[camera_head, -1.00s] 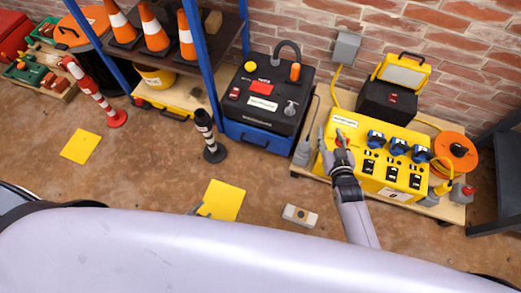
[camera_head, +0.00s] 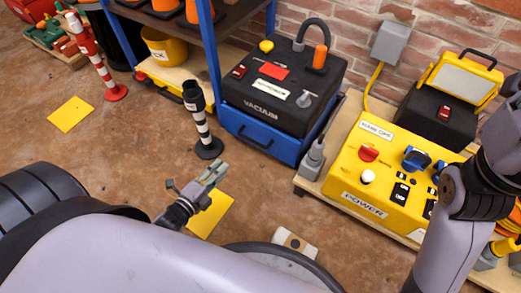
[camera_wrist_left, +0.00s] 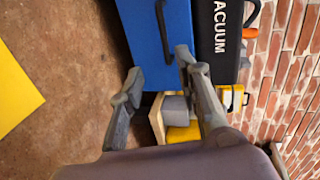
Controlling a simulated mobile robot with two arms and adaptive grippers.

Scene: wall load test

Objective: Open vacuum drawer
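The vacuum unit (camera_head: 272,100) is a black box labelled VACUUM, with a blue drawer (camera_head: 262,138) under it. The drawer front looks flush, with a dark handle (camera_head: 255,137) across it. My left gripper (camera_head: 217,172) is in front of and below the drawer, apart from it. In the left wrist view, its two fingers (camera_wrist_left: 157,72) are spread with nothing between them. The blue drawer front (camera_wrist_left: 150,55) and its handle (camera_wrist_left: 163,30) show beyond the fingers. My right arm rises at the right edge of the head view; its gripper is outside the frame.
A yellow power box (camera_head: 375,170) on a low wooden platform stands right of the vacuum. A black-and-white striped post (camera_head: 203,130) stands just left of the drawer. A blue-framed shelf (camera_head: 208,50) is behind it. Open floor (camera_head: 110,150) lies in front, with yellow squares.

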